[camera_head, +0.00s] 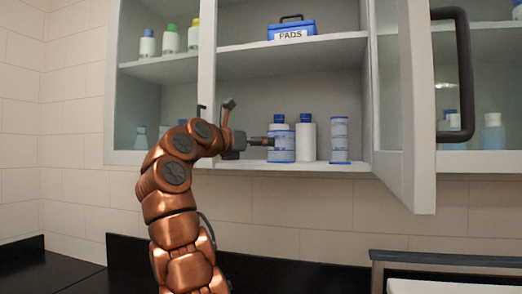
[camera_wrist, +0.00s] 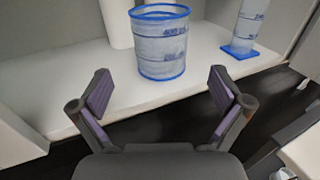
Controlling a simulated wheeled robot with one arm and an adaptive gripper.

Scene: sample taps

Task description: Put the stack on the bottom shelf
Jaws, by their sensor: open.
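A translucent cylinder with blue rims and dark printed bands (camera_head: 281,150) stands upright on the bottom shelf (camera_head: 225,166) of the open cabinet; it may be the stack. It also shows in the wrist view (camera_wrist: 161,45). A narrower banded column on a square blue base (camera_head: 340,138) stands to its right, also in the wrist view (camera_wrist: 248,22). My gripper (camera_head: 266,141) is at the shelf front, left of the cylinder in the head view. In the wrist view my gripper (camera_wrist: 160,88) is open and empty, with the cylinder ahead between the finger directions, apart from both.
A white bottle with a blue cap (camera_head: 306,141) and another blue-capped bottle (camera_head: 279,122) stand close by. A blue PADS box (camera_head: 291,28) is on the shelf above. The open door (camera_head: 402,110) juts out at right; the cabinet divider (camera_head: 206,70) is at left.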

